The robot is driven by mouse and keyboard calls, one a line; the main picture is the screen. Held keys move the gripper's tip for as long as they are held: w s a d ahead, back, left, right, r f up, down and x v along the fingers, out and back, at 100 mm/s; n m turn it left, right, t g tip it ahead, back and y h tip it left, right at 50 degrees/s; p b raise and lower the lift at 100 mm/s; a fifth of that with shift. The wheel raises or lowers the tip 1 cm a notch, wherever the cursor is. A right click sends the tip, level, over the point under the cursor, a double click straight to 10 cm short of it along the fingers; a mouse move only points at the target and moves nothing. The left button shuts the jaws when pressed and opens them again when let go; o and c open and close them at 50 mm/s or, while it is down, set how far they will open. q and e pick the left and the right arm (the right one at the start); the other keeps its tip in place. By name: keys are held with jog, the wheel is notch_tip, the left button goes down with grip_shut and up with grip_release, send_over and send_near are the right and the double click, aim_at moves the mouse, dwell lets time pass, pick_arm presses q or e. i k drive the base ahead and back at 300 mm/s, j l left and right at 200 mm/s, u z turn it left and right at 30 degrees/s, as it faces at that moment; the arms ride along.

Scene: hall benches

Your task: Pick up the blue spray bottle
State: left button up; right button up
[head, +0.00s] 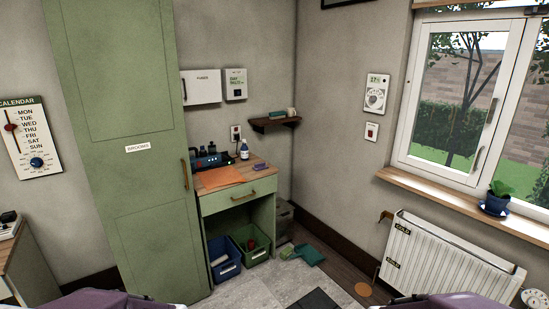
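A small pale bottle with blue on it (244,150) stands upright on the wooden top of the green bench (236,202), near the wall. It is too small to tell whether it is a spray bottle, and no other blue bottle is clear. A blue crate (227,272) on the floor under the bench holds something pale whose shape I cannot make out. Parts of my two arms show at the bottom edge, but neither gripper is in view.
A tall green cupboard (130,190) stands left of the bench. An orange cloth (219,178) and a dark device (210,160) lie on the bench. A green crate (258,253), a teal dustpan (310,254) and a radiator (440,262) are nearby. Some floor before the bench is clear.

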aim_at(245, 149)
jog(key=i+l, duration=0.15)
jog(key=i, duration=0.7)
jog(key=i+l, duration=0.2)
jog(key=i, duration=0.6)
jog(key=i+l+z, duration=0.1)
jog(key=i, duration=0.75)
jog(key=i+j+u, duration=0.1)
jog(key=i+u, duration=0.6)
jog(key=u, duration=0.2)
jog(key=i+l+u, duration=0.2)
jog(key=i+u, duration=0.25)
jog(key=i+l+u, duration=0.25)
jog(key=u, duration=0.2)
